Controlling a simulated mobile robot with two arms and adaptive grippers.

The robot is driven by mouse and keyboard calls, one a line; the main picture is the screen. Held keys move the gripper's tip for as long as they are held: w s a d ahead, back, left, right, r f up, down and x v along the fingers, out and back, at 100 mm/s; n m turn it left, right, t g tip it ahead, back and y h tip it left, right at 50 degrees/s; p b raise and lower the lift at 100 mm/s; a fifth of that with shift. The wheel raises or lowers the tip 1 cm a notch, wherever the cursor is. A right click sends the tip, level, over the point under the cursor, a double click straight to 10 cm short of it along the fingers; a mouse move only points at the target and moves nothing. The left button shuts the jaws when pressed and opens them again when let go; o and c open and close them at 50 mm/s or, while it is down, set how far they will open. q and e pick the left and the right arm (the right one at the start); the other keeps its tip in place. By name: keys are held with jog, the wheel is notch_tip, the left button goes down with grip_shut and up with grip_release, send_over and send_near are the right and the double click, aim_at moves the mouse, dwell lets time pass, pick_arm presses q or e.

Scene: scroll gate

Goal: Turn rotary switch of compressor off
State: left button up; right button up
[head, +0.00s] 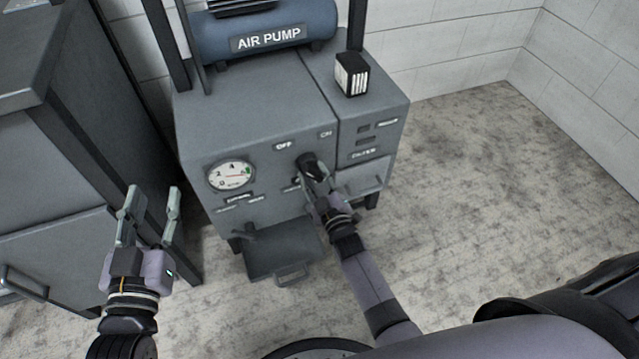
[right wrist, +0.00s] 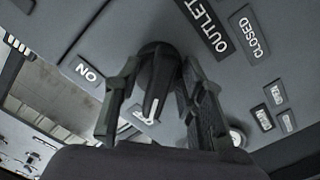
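The compressor (head: 260,115) is a grey cabinet marked AIR PUMP, standing in the middle of the head view. Its black rotary switch (head: 307,160) sits on the front face, below the OFF label (head: 283,146) and the ON label (head: 326,134). In the right wrist view the switch (right wrist: 156,75) shows a white pointer mark, with the ON label (right wrist: 88,72) to its left. My right gripper (head: 314,172) has a finger on each side of the switch, seemingly touching it. Its fingers partly hide the switch. My left gripper (head: 149,200) is open and empty, left of the compressor.
A round gauge (head: 231,175) is on the compressor's left front. A small black box (head: 352,74) stands on top. A tray with a handle (head: 290,262) juts out low at the front. A grey cabinet (head: 50,235) stands at left. The floor (head: 480,190) at right is clear.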

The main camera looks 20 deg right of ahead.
jog(key=s, duration=1.1)
jog(key=shift+s+d, duration=0.2)
jog(key=shift+s, duration=0.2)
